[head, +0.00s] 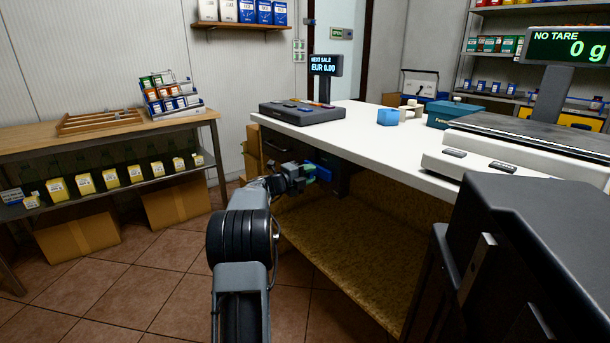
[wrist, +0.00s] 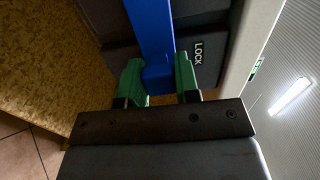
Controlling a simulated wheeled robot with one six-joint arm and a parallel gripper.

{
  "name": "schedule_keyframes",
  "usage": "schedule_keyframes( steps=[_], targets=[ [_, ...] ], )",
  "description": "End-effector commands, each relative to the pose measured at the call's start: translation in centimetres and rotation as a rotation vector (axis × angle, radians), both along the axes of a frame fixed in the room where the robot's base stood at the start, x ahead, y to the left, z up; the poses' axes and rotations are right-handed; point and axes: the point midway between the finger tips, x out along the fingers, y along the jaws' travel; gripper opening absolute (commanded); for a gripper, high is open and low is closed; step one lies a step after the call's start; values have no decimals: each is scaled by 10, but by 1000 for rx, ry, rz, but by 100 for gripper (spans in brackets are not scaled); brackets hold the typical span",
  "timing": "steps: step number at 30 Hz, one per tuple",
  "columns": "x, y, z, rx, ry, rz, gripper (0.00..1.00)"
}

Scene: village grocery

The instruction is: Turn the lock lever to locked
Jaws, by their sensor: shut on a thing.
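The lock lever is a blue bar (wrist: 152,45) that runs up from between my gripper's fingers in the wrist view. In the head view the blue lever (head: 320,172) shows at the dark drawer unit under the counter. My gripper (wrist: 160,82) has green fingers, one on each side of the lever, and is shut on it. In the head view my gripper (head: 306,170) is at the lever, below the counter top. A dark plate with the word LOCK (wrist: 198,53) is just right of the lever in the wrist view. The lever's pivot is not clearly visible.
The white counter top (head: 350,127) overhangs the dark drawer unit (head: 285,150). A brown lower shelf (head: 340,245) lies beneath. A cash register (head: 300,112) and a blue block (head: 388,117) stand on the counter. The tiled floor (head: 150,280) on the left is clear.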

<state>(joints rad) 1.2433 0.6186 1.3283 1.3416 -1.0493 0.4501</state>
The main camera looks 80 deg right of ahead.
Motion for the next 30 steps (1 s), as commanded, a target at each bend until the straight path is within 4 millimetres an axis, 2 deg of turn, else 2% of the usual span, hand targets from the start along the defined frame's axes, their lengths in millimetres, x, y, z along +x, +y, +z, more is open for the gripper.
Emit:
schedule_keyframes(
  steps=[6,7,14,23,26,30],
  targets=[
    [1,0,1,-4,-7,2,0],
    [1,0,1,-4,-7,2,32],
    [1,0,1,-3,-4,1,54],
    [2,2,1,-1,-3,1,55],
    [8,8,2,0,-2,2,55],
    [23,27,3,-1,-2,4,55]
  ],
)
